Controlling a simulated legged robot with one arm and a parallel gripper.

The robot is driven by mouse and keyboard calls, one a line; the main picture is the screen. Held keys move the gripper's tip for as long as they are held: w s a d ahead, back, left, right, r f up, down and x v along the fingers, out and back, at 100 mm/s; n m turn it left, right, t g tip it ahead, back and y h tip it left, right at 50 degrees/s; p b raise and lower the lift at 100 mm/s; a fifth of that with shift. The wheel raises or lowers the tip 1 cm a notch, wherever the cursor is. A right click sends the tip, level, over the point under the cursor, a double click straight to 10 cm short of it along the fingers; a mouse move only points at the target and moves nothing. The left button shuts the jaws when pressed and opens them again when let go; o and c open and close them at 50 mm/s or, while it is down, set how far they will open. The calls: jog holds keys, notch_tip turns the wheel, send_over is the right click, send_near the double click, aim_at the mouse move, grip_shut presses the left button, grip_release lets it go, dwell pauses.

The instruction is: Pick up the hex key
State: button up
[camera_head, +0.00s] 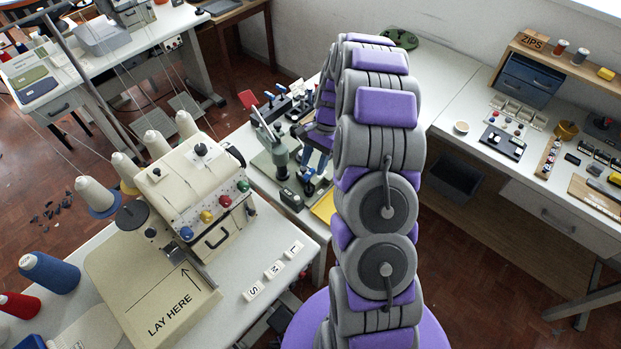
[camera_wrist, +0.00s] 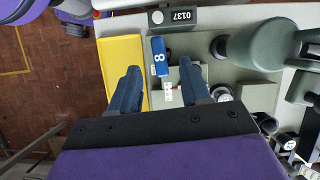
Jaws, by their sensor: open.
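My gripper (camera_wrist: 159,68) is open in the wrist view, its two dark blue fingers pointing down over a grey-green base plate (camera_wrist: 210,48) on a white bench. A small blue piece marked 8 (camera_wrist: 159,57) lies between the fingertips in the picture, with a white printed label (camera_wrist: 168,93) below it. Nothing is gripped. I cannot make out a bare hex key shape, and cannot tell whether the blue piece belongs to it. In the head view my arm hides part of this spot.
A yellow tray (camera_wrist: 122,48) lies left of the plate, partly behind the left finger. A dark block marked 0137 (camera_wrist: 175,17) stands beyond. A green machine (camera_wrist: 258,45) rises close on the right. The overlock machine (camera_head: 195,185) stands on the nearer table.

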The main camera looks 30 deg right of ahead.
aim_at(308, 180)
jog(key=shift+a+f, duration=0.2)
jog(key=shift+f, duration=0.3)
jog(key=shift+s+a+f, duration=0.2)
jog(key=shift+a+f, duration=0.3)
jog(key=shift+a, duration=0.2)
jog(key=b+x, duration=0.1)
jog(key=x, duration=0.2)
jog(key=shift+d+f+b, duration=0.15)
jog(key=shift+f+b, duration=0.15)
jog(key=shift+b, duration=0.1)
jog(key=shift+s+f, duration=0.1)
jog(key=shift+f, duration=0.35)
jog(key=shift+d, duration=0.15)
jog(key=shift+r, duration=0.1)
jog(key=shift+a, duration=0.3)
jog(key=c, duration=0.5)
grip_shut()
